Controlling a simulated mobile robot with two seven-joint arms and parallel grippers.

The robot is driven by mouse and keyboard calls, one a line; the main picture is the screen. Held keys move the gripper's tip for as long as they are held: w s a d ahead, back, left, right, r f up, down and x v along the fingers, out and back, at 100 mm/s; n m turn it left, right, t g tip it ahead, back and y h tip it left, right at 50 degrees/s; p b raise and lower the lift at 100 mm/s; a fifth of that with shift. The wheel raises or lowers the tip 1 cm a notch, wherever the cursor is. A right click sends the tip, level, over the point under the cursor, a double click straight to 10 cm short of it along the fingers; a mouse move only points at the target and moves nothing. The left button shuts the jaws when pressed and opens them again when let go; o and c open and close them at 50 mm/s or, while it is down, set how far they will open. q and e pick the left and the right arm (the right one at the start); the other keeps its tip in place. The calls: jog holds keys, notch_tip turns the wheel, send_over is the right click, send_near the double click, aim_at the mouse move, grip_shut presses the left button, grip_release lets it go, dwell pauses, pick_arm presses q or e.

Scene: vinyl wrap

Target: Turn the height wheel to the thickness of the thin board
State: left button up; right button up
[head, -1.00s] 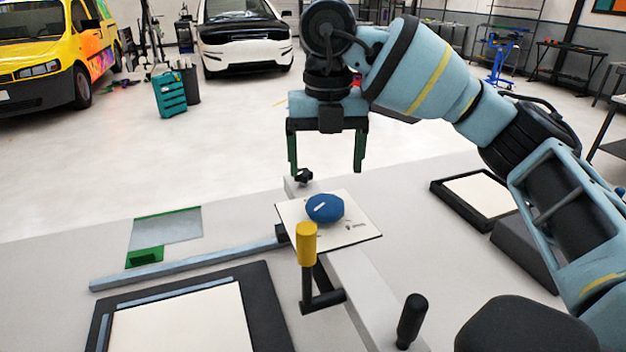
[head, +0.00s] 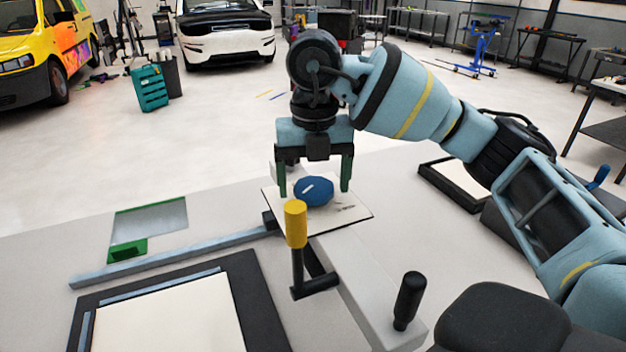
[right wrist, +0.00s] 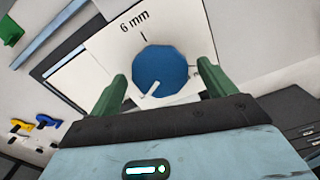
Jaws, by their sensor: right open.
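The height wheel is a blue faceted knob (head: 314,191) with a white pointer bar, on a white dial plate (head: 352,214). In the right wrist view the blue knob (right wrist: 160,70) lies between my fingertips, and its white pointer (right wrist: 150,89) points to the lower left. The dial plate (right wrist: 98,45) there reads "6 mm" beside a tick at the top. My right gripper (head: 316,190) is open, its green fingers on either side of the knob; I cannot tell whether they touch it. Light boards lie in a dark tray at front left (head: 168,320) and one at right (head: 474,168). My left gripper is not in view.
A yellow-handled crank (head: 296,225) stands just in front of the dial plate. A black handle (head: 408,300) rises from the grey beam. A metal bar (head: 170,258) and a green-edged plate (head: 150,225) lie at left. Vehicles stand beyond the table.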

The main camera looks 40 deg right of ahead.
jog(key=c, duration=1)
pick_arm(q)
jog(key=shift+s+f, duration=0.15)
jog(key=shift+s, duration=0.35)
